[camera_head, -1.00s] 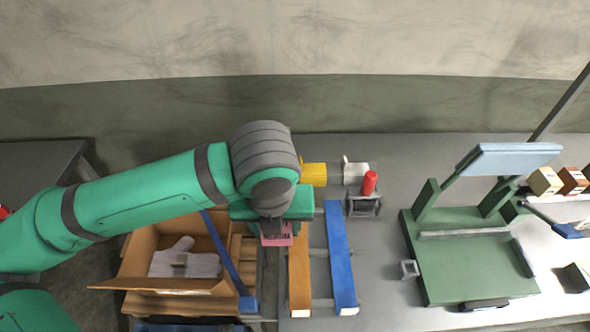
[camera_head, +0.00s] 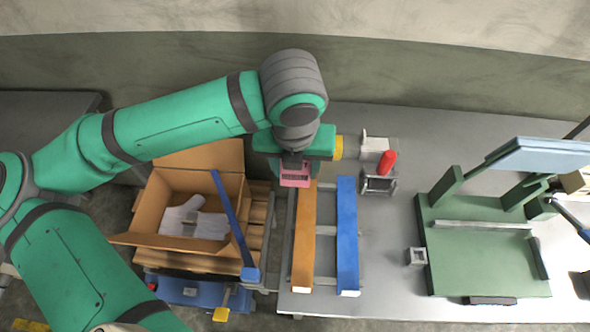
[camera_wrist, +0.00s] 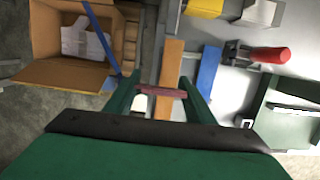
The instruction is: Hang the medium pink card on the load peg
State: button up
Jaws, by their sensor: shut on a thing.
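My gripper (camera_head: 294,166) is shut on a pink card (camera_head: 295,179) in the head view, near the far ends of the orange and blue bars. In the wrist view the card (camera_wrist: 163,92) shows edge-on as a thin dark-pink strip between the two green fingers (camera_wrist: 163,95). Below it in that view is a small white piece (camera_wrist: 139,103) whose nature I cannot tell. The card is held above the bench's left edge. I cannot make out a load peg for certain in either view.
An open cardboard box (camera_head: 143,220) with a pale glove-like item (camera_head: 195,217) stands at left. An orange bar (camera_head: 303,245) and a blue bar (camera_head: 347,240) lie on the grey bench (camera_head: 395,290). A red-handled item (camera_head: 387,161) and a green stand (camera_head: 480,268) are to the right.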

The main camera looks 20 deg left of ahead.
jog(key=w+a+f, duration=0.1)
jog(key=w+a, duration=0.1)
jog(key=w, duration=0.4)
jog(key=shift+w+f, duration=0.2)
jog(key=shift+w, duration=0.2)
dwell(0.6)
dwell(0.6)
jog(key=o, duration=1.1)
jog(key=r, duration=0.3)
jog(key=s+r, duration=0.1)
jog(key=r, duration=0.3)
jog(key=s+r, duration=0.1)
jog(key=r, duration=0.2)
jog(key=shift+d+r, duration=0.25)
jog(key=shift+r, duration=0.05)
